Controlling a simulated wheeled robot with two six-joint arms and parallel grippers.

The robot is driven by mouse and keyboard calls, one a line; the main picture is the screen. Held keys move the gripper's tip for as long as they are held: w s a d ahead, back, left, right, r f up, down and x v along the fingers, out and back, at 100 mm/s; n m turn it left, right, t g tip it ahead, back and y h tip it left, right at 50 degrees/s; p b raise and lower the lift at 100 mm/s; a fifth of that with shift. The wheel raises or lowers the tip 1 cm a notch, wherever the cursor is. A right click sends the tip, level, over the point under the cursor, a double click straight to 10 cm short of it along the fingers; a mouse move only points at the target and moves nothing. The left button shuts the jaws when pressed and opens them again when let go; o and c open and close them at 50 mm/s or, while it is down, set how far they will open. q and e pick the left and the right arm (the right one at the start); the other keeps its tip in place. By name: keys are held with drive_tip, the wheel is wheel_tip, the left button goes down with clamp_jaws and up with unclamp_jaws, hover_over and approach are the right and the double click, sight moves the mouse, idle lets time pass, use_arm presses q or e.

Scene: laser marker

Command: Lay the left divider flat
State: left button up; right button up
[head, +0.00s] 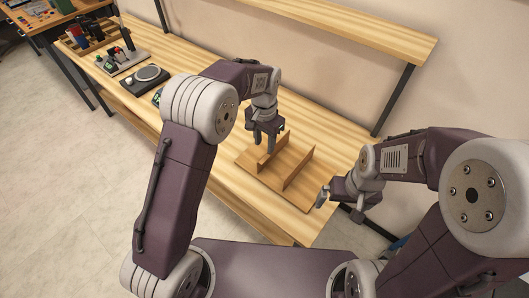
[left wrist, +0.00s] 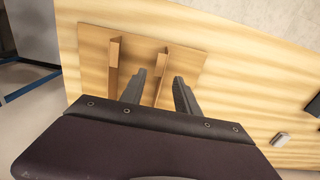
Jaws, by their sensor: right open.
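A light wooden base board (head: 252,172) lies on the bench with two thin upright dividers on it. The left divider (head: 264,153) stands beneath my left gripper (head: 265,145). The right divider (head: 299,169) stands upright apart from it. In the left wrist view the two fingers of my left gripper (left wrist: 159,82) are spread, with the left divider (left wrist: 164,77) between them; contact cannot be told. The right divider (left wrist: 114,70) is further left in that view. My right gripper (head: 326,194) is open and empty, right of the board.
The wooden bench (head: 218,150) runs to the upper left, where a round-plated device (head: 147,76) and a lever device (head: 123,55) stand. A wooden shelf (head: 350,25) is at the back by the wall.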

sight(264, 159)
use_arm(q)
wheel_tip(264, 159, down, 7)
drive_tip(key=shift+r, duration=0.1)
drive_tip(key=shift+c, duration=0.4)
clamp_jaws()
idle(1.1)
